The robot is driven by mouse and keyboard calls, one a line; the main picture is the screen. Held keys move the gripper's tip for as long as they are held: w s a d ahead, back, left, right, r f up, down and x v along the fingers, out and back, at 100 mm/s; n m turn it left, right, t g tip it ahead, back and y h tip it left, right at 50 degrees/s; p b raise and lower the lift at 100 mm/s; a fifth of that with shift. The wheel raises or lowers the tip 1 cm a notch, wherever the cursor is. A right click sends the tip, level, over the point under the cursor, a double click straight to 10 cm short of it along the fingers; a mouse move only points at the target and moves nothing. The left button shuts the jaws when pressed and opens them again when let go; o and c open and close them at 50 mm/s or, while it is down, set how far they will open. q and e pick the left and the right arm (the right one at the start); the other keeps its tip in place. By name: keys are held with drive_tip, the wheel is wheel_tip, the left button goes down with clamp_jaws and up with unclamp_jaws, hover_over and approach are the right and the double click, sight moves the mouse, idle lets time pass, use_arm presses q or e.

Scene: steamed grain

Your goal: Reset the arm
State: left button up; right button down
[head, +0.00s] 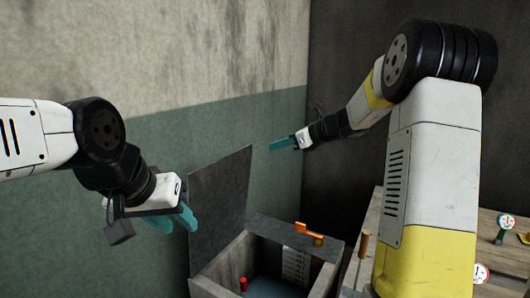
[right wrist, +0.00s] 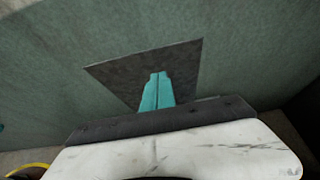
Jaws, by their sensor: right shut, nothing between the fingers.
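My left gripper (head: 173,220) hangs at the left of the head view, with its two teal fingers apart and nothing seen between them. It is to the left of the raised lid of a grey box. My right gripper (head: 283,143) is held high near the wall corner, above and behind the box. Its teal fingers lie together in the right wrist view (right wrist: 157,91), with nothing between them. The right arm is raised at the right side of the head view.
The grey box (head: 212,279) stands low in the middle with its dark lid (head: 220,190) standing open. A red object (head: 243,284) is inside. A wooden table (head: 500,258) with gauges (head: 506,222) is on the right.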

drive_tip(key=s+r+n+g+h, duration=0.25)
drive_tip(key=s+n, duration=0.85)
drive_tip(key=s, duration=0.7)
drive_tip(key=s+d+f+n+t+h, duration=0.1)
drive_tip(key=s+d+f+n+h, duration=0.1)
drive_tip(key=s+n, duration=0.5)
drive_tip(key=s+d+f+n+h, duration=0.3)
drive_tip(key=s+n, duration=0.4)
drive_tip(key=s, duration=0.3)
drive_tip(key=shift+s+d+f+t+h, duration=0.25)
drive_tip(key=shift+d+t+h, duration=0.1)
drive_tip(key=shift+d+h, duration=0.3)
